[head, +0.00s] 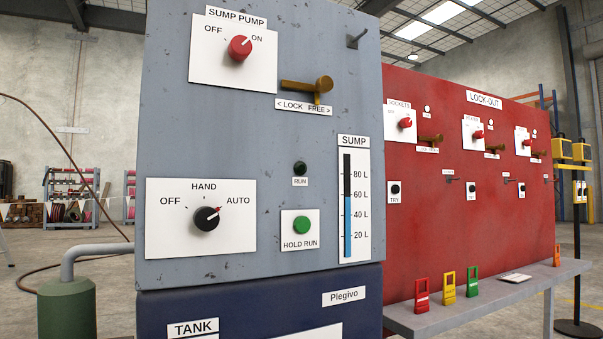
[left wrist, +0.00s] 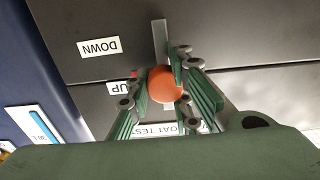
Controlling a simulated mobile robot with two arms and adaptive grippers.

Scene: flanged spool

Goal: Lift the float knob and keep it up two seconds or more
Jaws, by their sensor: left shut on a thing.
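In the left wrist view the float knob (left wrist: 164,85) is a round orange ball on a grey panel, beside a pale vertical strip (left wrist: 159,38). My left gripper (left wrist: 165,88) has its green-padded fingers on either side of the knob and is shut on it. The labels look upside down: DOWN (left wrist: 98,47) is higher in the picture, UP (left wrist: 114,88) lower. A small red mark (left wrist: 134,74) shows close by the UP label. A float test label (left wrist: 180,128) is partly hidden by the fingers. My right gripper is in neither view. The head view does not show the knob.
In the head view a grey sump pump panel (head: 270,130) has a SUMP gauge (head: 348,225) with blue to just under 60 L. The run lamp (head: 300,168) looks dark.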

